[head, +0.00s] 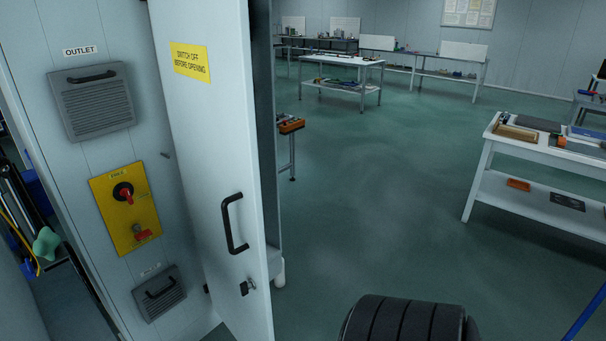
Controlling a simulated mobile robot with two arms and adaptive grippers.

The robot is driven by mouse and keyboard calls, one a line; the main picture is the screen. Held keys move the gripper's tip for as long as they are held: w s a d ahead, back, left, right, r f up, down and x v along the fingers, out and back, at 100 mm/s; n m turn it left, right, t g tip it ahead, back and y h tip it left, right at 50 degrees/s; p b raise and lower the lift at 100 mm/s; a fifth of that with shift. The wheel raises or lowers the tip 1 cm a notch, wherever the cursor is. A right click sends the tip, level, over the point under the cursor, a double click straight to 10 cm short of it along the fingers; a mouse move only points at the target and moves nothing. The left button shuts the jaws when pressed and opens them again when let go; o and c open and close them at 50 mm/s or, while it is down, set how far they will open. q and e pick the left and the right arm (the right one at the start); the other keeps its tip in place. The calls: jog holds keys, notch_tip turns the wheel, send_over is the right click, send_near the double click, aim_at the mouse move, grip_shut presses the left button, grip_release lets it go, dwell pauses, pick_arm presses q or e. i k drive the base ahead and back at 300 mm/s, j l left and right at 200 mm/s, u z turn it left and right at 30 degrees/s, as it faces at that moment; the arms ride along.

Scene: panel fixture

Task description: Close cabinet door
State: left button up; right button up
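The white cabinet door (205,130) stands at the left centre in the head view. It carries a yellow sign reading "SWITCH OFF BEFORE OPENING" (190,61), a black bar handle (230,224) and a small black latch (247,287) below the handle. The door looks open: a dark strip and a pale cabinet part (274,262) show behind its right edge. How wide the gap is, I cannot tell. The door's bottom runs out of the picture. I see neither gripper, and nothing is touching the visible part of the handle.
Left of the door, a pale panel (84,150) carries two grey vents and a yellow switch plate (125,208). A black ribbed rounded shape (410,322), perhaps mine, fills the bottom centre. A white workbench (548,160) stands right. Green floor (370,190) between is clear.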

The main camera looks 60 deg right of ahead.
aim_at(203, 47)
jog(key=z, duration=1.45)
